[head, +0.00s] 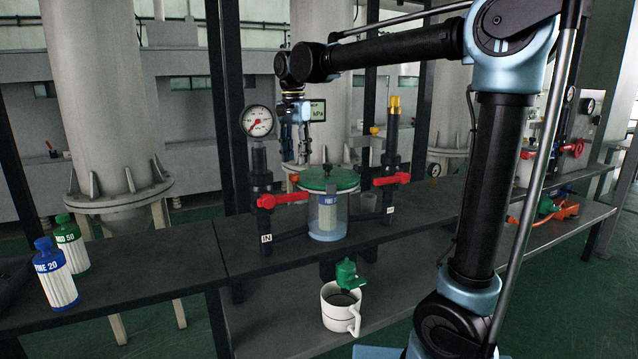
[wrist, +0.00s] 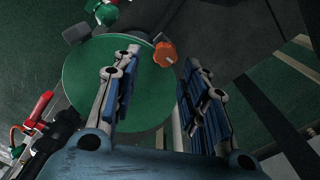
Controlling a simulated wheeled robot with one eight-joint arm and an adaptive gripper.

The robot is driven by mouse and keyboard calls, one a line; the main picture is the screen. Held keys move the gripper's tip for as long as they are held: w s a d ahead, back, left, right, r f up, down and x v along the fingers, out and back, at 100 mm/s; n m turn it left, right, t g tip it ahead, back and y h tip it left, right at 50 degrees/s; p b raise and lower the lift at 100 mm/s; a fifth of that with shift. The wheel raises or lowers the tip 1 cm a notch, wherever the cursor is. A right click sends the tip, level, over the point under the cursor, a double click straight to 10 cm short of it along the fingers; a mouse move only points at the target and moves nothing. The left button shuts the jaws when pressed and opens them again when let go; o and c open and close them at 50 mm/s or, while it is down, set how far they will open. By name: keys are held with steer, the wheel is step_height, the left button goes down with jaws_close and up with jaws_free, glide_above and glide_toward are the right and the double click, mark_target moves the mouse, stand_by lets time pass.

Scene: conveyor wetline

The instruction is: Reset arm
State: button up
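My arm reaches in from the right in the head view, and my gripper (head: 295,158) hangs pointing down above the filter housing's green lid (head: 327,180). In the wrist view the two blue-padded fingers of my gripper (wrist: 155,85) stand well apart with nothing between them. The green lid (wrist: 85,85) lies below and behind the left finger. An orange-red knob (wrist: 165,54) shows just beyond the fingers. The clear housing (head: 327,220) under the lid holds a white cartridge with a blue label.
Red valve handles (head: 283,198) and (head: 391,180) flank the housing, with a pressure gauge (head: 257,121) at left. Blue (head: 54,275) and green (head: 72,243) labelled cartridges stand on the dark bench (head: 150,272) at left. A white mug (head: 338,308) sits on the lower shelf under a green drain valve (head: 348,273).

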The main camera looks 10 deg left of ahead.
steer(key=shift+n+t, duration=0.3)
steer(key=shift+n, duration=0.2)
steer(key=d+f, duration=0.1)
steer(key=d, duration=0.3)
steer(key=d+f, duration=0.1)
steer(key=d, duration=0.4)
steer(key=d+f, duration=0.1)
steer(key=d, duration=0.4)
steer(key=shift+s, duration=0.2)
steer(key=s+d+f+n, duration=0.1)
steer(key=s+d+f, duration=0.35)
steer(key=d, duration=0.25)
steer(key=s+d+f+n+t, duration=0.1)
steer(key=s+d+f, duration=0.2)
steer(key=d+f, duration=0.25)
steer(key=s+d+f, duration=0.3)
steer(key=d+f, duration=0.1)
steer(key=d, duration=0.4)
steer(key=s+d+f+n, duration=0.2)
steer(key=s+d+f, duration=0.3)
steer(key=s+f, duration=0.3)
step_height(320, 180, down, 2)
steer(key=shift+f, duration=0.25)
steer(key=shift+w+r, duration=0.1)
